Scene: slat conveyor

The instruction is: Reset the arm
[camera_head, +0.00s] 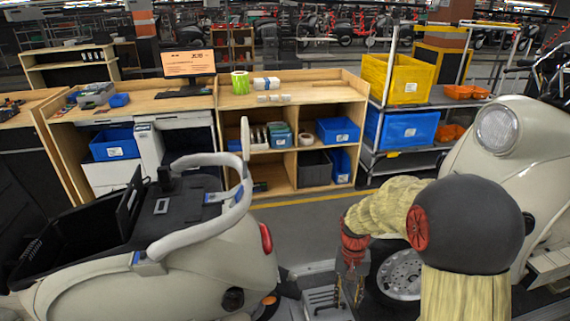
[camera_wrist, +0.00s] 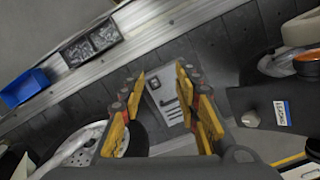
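My arm (camera_head: 385,208), in a pale yellow cover with a dark round joint, reaches down at the lower right of the head view. My gripper (camera_head: 350,285) hangs low between two cream scooters, near the floor. In the wrist view my gripper (camera_wrist: 163,85) has its two yellow-padded fingers apart, with nothing visible between them. Behind the gap lies a light grey slotted plate (camera_wrist: 168,100) on dark slats. Whether the fingertips touch anything cannot be told.
A cream scooter (camera_head: 210,265) with an open seat area stands at left. Another scooter (camera_head: 510,140) stands close to my arm at right. Behind are a wooden workbench (camera_head: 330,92) and a rack with a yellow crate (camera_head: 398,78). A blue bin (camera_wrist: 25,88) shows in the wrist view.

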